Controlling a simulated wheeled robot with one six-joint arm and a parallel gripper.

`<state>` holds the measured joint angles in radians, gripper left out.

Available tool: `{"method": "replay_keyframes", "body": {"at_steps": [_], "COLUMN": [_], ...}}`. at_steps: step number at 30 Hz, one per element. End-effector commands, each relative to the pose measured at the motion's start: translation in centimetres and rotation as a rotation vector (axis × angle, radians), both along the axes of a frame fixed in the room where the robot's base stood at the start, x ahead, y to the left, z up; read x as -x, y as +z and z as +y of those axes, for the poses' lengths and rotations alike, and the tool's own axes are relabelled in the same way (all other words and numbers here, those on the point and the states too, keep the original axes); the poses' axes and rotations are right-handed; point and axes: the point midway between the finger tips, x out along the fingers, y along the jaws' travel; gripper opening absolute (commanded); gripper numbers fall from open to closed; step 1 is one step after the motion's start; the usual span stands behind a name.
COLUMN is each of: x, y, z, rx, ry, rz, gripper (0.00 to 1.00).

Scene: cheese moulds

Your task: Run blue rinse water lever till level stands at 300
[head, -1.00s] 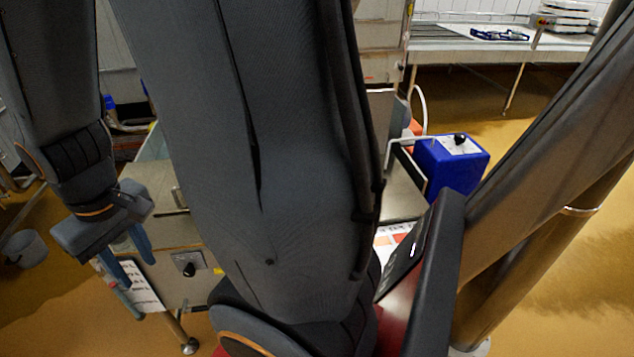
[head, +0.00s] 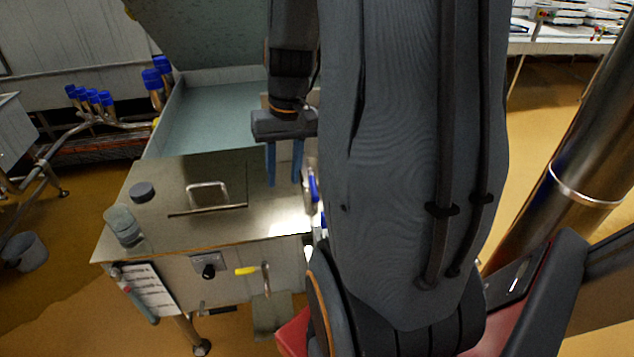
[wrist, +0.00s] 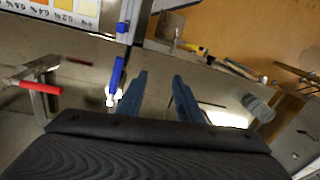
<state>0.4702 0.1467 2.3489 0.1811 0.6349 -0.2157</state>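A blue lever (head: 312,187) stands at the right edge of the steel machine in the head view, partly hidden by my arm. In the wrist view a blue lever (wrist: 117,76) lies just left of my fingers, with a gap between. My gripper (head: 284,180) hangs over the right part of the steel top, fingers pointing down. Its two blue fingers are apart with nothing between them, as the wrist view also shows (wrist: 160,76). No level reading can be made out.
The open basin (head: 215,115) is behind the steel top. A yellow handle (head: 246,270) and black knob (head: 208,271) are on the front. A red handle (wrist: 38,87) and a colour chart (wrist: 75,10) show in the wrist view. Blue-capped fittings (head: 155,80) stand back left.

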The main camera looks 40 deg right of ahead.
Motion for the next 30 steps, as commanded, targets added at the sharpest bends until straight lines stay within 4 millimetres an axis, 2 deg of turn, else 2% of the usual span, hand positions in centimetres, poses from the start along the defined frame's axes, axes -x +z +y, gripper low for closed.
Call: {"method": "replay_keyframes", "body": {"at_steps": [1,3,6,10,17,24,30], "x": [0.1,0.4,0.9,1.4,1.4,1.1,0.8], "y": [-0.1,0.1,0.2,0.4,-0.8,-4.4,-6.5], "z": [-2.3,-4.8,-7.5,-9.6,-10.1,-9.4,-9.1], "rx": [-0.015,-0.038,-0.065,-0.085,-0.095,-0.095,-0.094], "ry": [-0.053,-0.107,-0.168,-0.212,-0.227,-0.226,-0.226], "rz": [0.000,-0.004,-0.010,-0.019,-0.021,-0.017,-0.020], "gripper": [0.33,0.33,0.33,0.33,0.33,0.33,0.33]}}
